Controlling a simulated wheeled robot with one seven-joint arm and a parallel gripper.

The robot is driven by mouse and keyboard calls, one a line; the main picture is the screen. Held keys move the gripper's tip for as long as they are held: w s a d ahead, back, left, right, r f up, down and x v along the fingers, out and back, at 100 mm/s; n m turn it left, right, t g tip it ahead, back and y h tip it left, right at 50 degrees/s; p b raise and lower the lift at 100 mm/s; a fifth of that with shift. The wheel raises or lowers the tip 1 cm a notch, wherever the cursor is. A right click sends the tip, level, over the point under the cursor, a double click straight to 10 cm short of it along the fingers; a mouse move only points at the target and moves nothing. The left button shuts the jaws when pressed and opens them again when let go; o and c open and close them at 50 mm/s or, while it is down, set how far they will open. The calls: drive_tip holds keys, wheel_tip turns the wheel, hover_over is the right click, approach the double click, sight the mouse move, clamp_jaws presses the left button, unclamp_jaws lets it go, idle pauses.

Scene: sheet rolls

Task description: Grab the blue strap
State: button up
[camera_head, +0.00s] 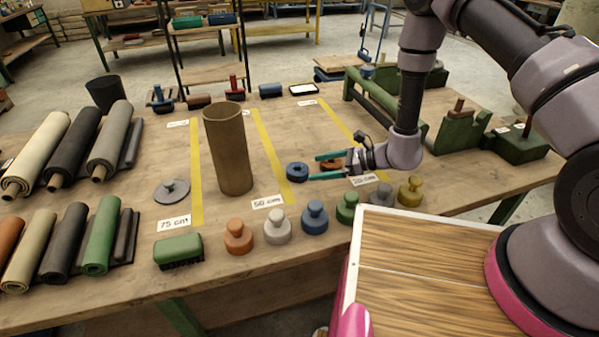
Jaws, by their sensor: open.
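A small round blue coil (297,172), which looks like the blue strap, lies on the wooden table between the yellow lines. My gripper (314,167) has two green fingers and points left toward it. The fingers are open, and their tips are close to the coil's right side. I cannot tell whether they touch it. A small orange-brown coil (331,164) shows between or just behind the fingers, partly hidden by them.
A tall brown tube (229,150) stands left of the blue coil. Several coloured knobbed weights, including a blue one (315,217), line the front edge. A green roller frame (375,103) stands behind my gripper. Rolled sheets (68,140) fill the left side.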

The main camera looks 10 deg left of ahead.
sight(303, 169)
drive_tip(key=shift+x, duration=3.15)
drive_tip(key=shift+s, duration=0.2)
drive_tip(key=c, duration=1.1)
drive_tip(key=shift+r, duration=0.1)
